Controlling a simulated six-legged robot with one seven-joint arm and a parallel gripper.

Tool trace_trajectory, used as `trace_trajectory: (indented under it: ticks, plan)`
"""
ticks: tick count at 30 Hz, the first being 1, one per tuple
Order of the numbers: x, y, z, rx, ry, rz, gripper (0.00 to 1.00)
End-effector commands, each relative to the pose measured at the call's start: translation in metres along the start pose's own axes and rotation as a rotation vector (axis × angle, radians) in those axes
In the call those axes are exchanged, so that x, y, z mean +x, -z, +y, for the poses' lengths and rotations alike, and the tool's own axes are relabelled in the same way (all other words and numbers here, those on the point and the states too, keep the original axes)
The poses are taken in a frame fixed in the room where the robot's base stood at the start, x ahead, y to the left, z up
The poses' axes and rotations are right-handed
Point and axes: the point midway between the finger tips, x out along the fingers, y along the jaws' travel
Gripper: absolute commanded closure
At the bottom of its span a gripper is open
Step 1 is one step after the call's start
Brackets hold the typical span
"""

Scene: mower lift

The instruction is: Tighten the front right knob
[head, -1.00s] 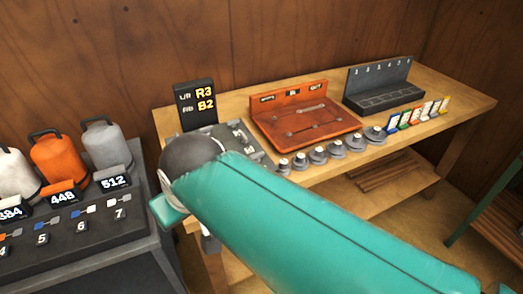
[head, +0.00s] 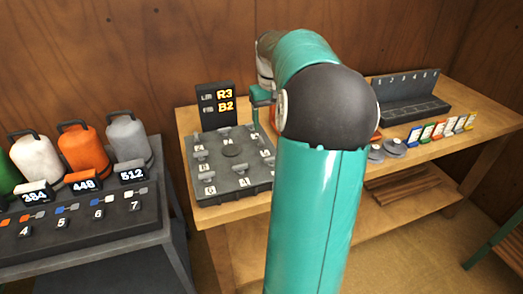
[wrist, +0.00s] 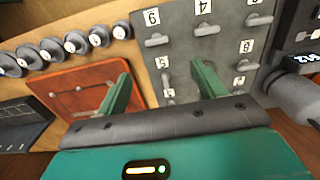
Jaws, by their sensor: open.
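A grey plate (head: 222,182) with several small grey knobs and numbered labels lies at the left end of the wooden bench. Knobs stand along its front edge (head: 209,179) and its right side (head: 268,161); I cannot tell which the task calls front right. My gripper (head: 258,110) is at the plate's back right, partly hidden by my arm. In the wrist view my gripper (wrist: 165,86) is open with nothing between its two green fingers. One finger overlaps the plate (wrist: 181,47), the other the orange board (wrist: 70,92). Contact cannot be told.
Round weights (wrist: 75,42) line the bench's front edge. A dark slotted rack (head: 410,97) and coloured cards (head: 440,131) are at right. Bottles (head: 82,147) stand on a grey unit at left.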

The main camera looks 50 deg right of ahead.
Motion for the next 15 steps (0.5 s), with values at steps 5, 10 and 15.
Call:
trace_trajectory:
  ticks: [5, 10, 15]
  plan:
    - [0.011, 0.001, 0.011, 0.012, 0.009, -0.005, 0.31]
    - [0.037, 0.000, 0.009, 0.010, 0.009, -0.007, 0.31]
    - [0.071, 0.000, 0.008, 0.008, 0.009, -0.007, 0.31]
